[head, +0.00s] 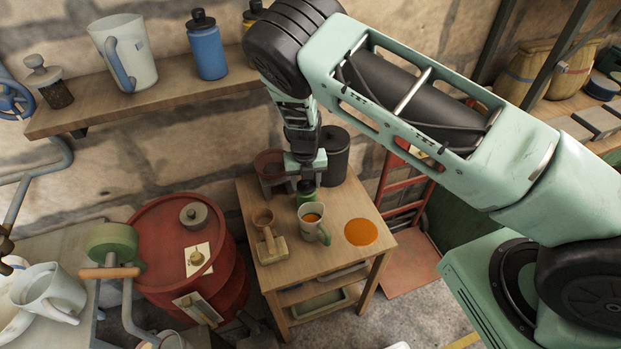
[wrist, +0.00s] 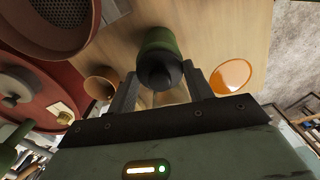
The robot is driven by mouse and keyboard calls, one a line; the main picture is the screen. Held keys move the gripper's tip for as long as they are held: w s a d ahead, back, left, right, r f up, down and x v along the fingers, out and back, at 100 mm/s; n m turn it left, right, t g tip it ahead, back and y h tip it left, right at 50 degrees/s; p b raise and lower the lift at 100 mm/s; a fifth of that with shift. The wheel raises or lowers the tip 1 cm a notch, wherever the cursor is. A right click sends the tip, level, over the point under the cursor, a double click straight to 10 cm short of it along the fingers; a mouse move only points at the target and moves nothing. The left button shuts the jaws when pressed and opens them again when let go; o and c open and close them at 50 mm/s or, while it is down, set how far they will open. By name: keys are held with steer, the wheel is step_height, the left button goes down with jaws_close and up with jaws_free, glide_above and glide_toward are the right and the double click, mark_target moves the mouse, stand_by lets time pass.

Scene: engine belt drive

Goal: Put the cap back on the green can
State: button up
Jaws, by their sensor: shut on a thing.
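The green can (head: 307,197) stands on the small wooden table, and it also shows in the wrist view (wrist: 160,40). The black cap (wrist: 158,73) is between my fingers, in line with the top of the can. My gripper (head: 306,180) is above the can and shut on the cap; its two fingers also show in the wrist view (wrist: 160,88). The cap looks very near or touching the can's top, but I cannot tell whether it is seated. My gripper partly hides the cap in the head view.
A red drum (head: 170,235) stands left.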

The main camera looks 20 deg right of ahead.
mark_target(306, 181)
steer(key=o, duration=1)
steer(key=shift+o, duration=0.2)
step_height(306, 181, up, 8)
steer(key=shift+f+b, duration=0.2)
steer(key=shift+b, duration=0.8)
steer(key=shift+a+r, duration=0.1)
steer(key=shift+a, duration=0.05)
steer(key=s+a+r+m+t+y+b, duration=0.25)
steer(key=a+r+m+t, duration=0.45)
steer(key=r+m, duration=0.65)
steer(key=s+r+m+g+b, duration=0.1)
steer(key=s+m, duration=0.3)
steer(key=s, duration=0.6)
steer(key=s+r+m+g+h+b, duration=0.1)
steer(key=s+r+m+g, duration=0.1)
steer(key=s, duration=0.8)
steer(key=s+d+r+m+g+h, duration=0.1)
steer(key=s+m+g, duration=0.3)
steer(key=s, duration=0.7)
steer(key=r+m, duration=0.1)
steer(key=m, duration=0.1)
steer(key=shift+r+m+b, duration=0.2)
steer(key=shift+m+b, duration=0.15)
steer(key=shift+b, duration=0.05)
